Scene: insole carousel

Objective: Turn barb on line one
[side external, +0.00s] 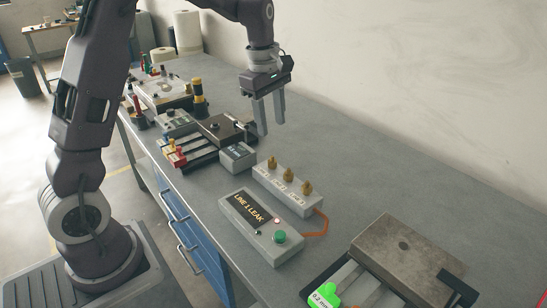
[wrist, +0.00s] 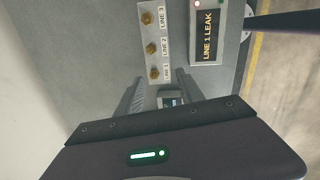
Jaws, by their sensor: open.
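A grey block (side external: 301,200) carries three brass barbs in a row. The line 1 barb (side external: 272,163) is at the left end in the side view, and it shows just beyond my fingertips in the wrist view (wrist: 154,73). The line 2 barb (side external: 288,174) is in the middle and the line 3 barb (side external: 305,188) at the far end. My gripper (side external: 272,128) points down, open and empty, above and apart from the line 1 barb. A control box (side external: 240,206) beside the block reads "LINE 1 LEAK", with a red light and a green button (side external: 280,237).
An orange tube (side external: 322,226) runs from the block's right end. A small grey box (side external: 238,157) and a brown-topped fixture (side external: 218,128) stand left of the barbs. A large metal plate fixture (side external: 407,252) is at the front right. Bench behind the block is clear up to the wall.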

